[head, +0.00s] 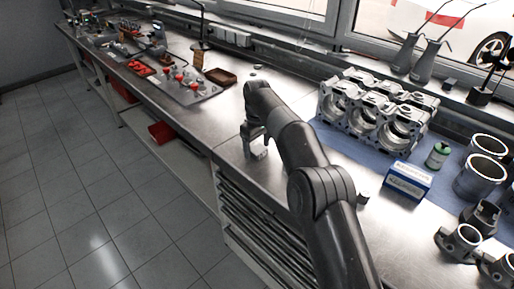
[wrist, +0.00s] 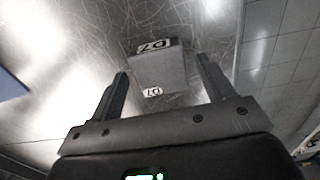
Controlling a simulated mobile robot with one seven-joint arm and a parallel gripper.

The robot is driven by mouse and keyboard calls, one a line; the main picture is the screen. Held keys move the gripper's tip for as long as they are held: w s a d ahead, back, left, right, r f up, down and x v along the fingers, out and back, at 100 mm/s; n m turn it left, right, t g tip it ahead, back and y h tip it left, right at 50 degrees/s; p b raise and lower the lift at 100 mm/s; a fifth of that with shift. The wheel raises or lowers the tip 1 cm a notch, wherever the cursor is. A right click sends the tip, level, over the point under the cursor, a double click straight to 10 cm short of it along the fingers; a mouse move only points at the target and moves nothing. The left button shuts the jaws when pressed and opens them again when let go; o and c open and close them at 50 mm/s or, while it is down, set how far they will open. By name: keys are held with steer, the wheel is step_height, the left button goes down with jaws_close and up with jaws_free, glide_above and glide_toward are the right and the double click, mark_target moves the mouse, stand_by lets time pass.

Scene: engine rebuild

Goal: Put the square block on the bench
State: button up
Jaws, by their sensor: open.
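A grey square block (wrist: 160,70) with black-and-white labels shows in the wrist view against the scratched metal bench top (wrist: 85,45). It appears to rest on the bench near its front edge. My gripper (wrist: 162,72) is open, with one finger to each side of the block and visible gaps between the fingers and the block. In the head view my gripper (head: 256,152) is low over the front part of the bench (head: 225,118). The block cannot be told apart from the gripper there.
An engine block (head: 375,112) stands on a blue mat, with a blue-and-white box (head: 408,181), a green can (head: 437,155) and cylinder liners (head: 478,178) to the right. A small grey piece (head: 363,197) lies near my arm. A brown tray (head: 220,77) is farther left.

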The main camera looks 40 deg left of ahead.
mark_target(257, 148)
step_height(257, 148, up, 7)
steer(key=shift+f, duration=0.2)
steer(key=shift+r, duration=0.1)
